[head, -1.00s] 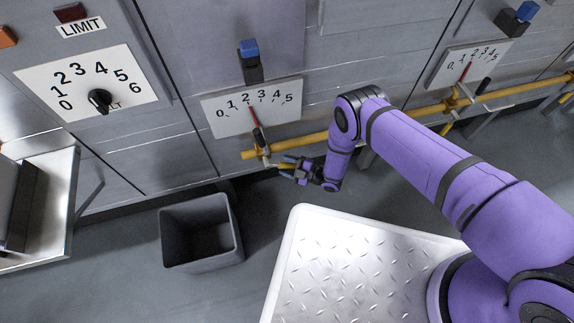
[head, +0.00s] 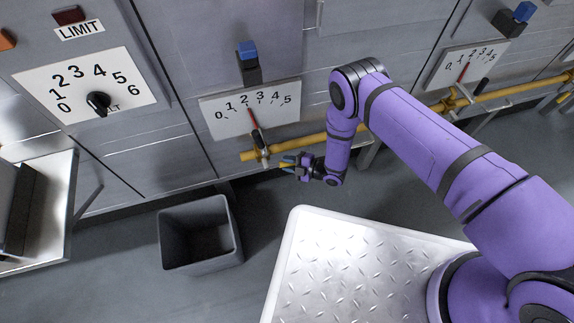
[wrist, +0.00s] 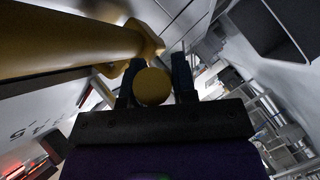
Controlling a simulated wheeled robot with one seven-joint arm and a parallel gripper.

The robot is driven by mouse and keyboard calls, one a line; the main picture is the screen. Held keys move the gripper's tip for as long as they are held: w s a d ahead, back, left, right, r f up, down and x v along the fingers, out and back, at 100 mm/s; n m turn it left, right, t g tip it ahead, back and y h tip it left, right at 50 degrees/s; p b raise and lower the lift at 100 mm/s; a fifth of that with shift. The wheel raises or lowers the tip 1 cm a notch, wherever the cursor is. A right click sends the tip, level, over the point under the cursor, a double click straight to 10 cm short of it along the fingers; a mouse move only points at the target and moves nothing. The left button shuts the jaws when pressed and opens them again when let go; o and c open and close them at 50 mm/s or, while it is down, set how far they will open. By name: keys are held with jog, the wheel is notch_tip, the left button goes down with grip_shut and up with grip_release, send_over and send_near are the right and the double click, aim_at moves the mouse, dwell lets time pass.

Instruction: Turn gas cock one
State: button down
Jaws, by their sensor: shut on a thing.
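A yellow gas cock (head: 264,160) sits at the left end of the yellow gas pipe (head: 303,142), below a white 0–5 scale plate (head: 240,122). A red and black pointer (head: 254,125) rises from the pipe end over the plate, its red tip near 2. My gripper (head: 286,164) is at the cock from the right. In the wrist view my gripper (wrist: 153,76) has its two dark fingers either side of a round yellow end of the cock handle (wrist: 152,88), shut on it. The rest of the handle is hidden behind that end.
A grey open bin (head: 200,235) stands on the floor below left. A second scale plate (head: 468,65) and cock are farther right along the pipe. A larger dial plate (head: 88,85) with a black knob is at the left. A metal shelf (head: 40,210) juts out at the far left.

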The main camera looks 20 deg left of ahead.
jog(key=shift+d+r+n+h, duration=0.1)
jog(key=shift+r+n+h, duration=0.5)
jog(key=shift+r+h, duration=0.5)
jog(key=shift+w+f, duration=0.1)
jog(key=c, duration=0.9)
grip_release()
jog(key=v, duration=1.1)
